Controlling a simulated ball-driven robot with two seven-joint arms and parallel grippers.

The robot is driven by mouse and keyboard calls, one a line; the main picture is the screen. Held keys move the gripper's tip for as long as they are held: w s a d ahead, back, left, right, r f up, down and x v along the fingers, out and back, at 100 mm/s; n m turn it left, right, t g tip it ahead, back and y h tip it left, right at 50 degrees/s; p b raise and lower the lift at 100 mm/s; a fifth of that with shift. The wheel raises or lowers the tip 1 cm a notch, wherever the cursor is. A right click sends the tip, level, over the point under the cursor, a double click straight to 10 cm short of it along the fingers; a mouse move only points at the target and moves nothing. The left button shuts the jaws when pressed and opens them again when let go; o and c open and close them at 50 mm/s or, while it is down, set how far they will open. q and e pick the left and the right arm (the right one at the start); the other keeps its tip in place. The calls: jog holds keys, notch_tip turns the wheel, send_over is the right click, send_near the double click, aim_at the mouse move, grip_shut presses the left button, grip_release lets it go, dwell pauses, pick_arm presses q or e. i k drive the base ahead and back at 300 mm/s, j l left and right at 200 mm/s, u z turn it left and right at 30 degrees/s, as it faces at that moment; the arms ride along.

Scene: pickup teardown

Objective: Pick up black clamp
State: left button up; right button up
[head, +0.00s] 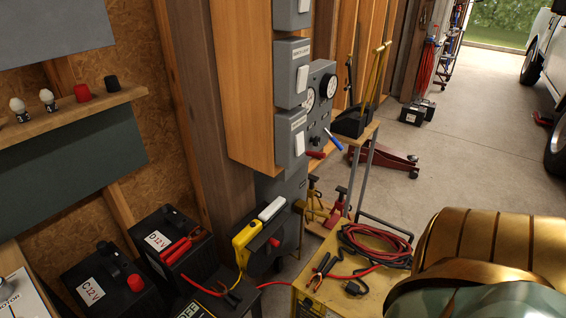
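Several clamp-like items are in view, and I cannot tell for sure which is the black clamp. A small black clamp-like piece (355,287) lies on the yellow cart top (330,299) at the lower middle. A dark clamp (229,293) with a cable lies on a black box at the bottom, left of the cart. A tool with red and black handles (321,272) lies on the cart, left of the small black piece. Neither gripper shows; the large gold and green shape at lower right looks like part of my own arm.
Coiled red and black cables (375,245) lie on the cart. Black batteries marked C (108,287) and D (172,245) stand at lower left, the latter bearing a red clamp (176,251). A wooden post with grey boxes (291,75) rises behind. Open concrete floor lies at right.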

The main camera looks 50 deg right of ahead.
aim_at(320, 275)
jog(key=z, duration=0.45)
jog(key=l+z, duration=0.15)
jog(key=z, duration=0.8)
jog(key=i+z, duration=0.1)
jog(key=z, duration=0.35)
